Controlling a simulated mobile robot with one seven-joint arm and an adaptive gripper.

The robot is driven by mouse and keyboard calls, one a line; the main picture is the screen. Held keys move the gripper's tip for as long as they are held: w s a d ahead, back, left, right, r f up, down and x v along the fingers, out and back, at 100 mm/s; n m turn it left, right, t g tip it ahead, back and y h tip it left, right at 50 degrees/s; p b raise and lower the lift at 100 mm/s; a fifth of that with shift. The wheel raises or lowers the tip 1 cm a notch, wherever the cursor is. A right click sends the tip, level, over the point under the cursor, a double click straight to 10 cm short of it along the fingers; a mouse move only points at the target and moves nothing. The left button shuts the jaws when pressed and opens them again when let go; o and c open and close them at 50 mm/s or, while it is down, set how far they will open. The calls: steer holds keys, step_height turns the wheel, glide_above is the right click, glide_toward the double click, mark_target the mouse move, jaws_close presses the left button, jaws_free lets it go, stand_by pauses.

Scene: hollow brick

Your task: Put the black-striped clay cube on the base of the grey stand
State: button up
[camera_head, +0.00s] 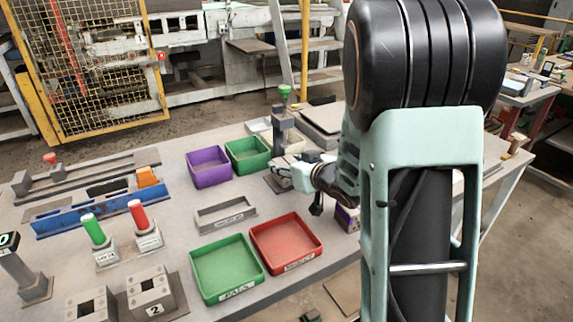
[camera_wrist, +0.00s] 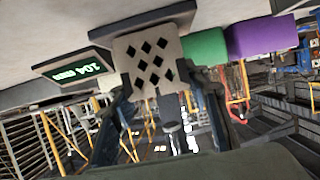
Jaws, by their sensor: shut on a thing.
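In the wrist view, a pale clay block (camera_wrist: 150,62) sits between the fingers of my gripper (camera_wrist: 165,95), which is shut on it. The face turned to the camera has rows of black diamond marks; I see no stripes there. The wrist picture looks upside down. The grey stand's base (camera_wrist: 183,14) shows as a dark plate just beyond the block. I cannot tell whether they touch. In the head view, the grey stand (camera_head: 280,130) has an upright post, and my gripper (camera_head: 292,172) is beside its base (camera_head: 275,184). The block is not clear there.
A purple bin (camera_head: 208,168) and green bin (camera_head: 248,153) stand left of the stand. A green tray (camera_head: 226,268) and red tray (camera_head: 286,242) lie nearer. A grey open frame (camera_head: 225,214) lies between. A display reading 104 mm (camera_wrist: 75,70) stands close to the block.

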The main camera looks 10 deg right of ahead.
steer(key=shift+f, duration=0.15)
steer(key=o, duration=1.4)
steer(key=shift+c, duration=0.2)
steer(key=shift+r, duration=0.2)
steer(key=p+v, duration=0.2)
steer(key=v, duration=1)
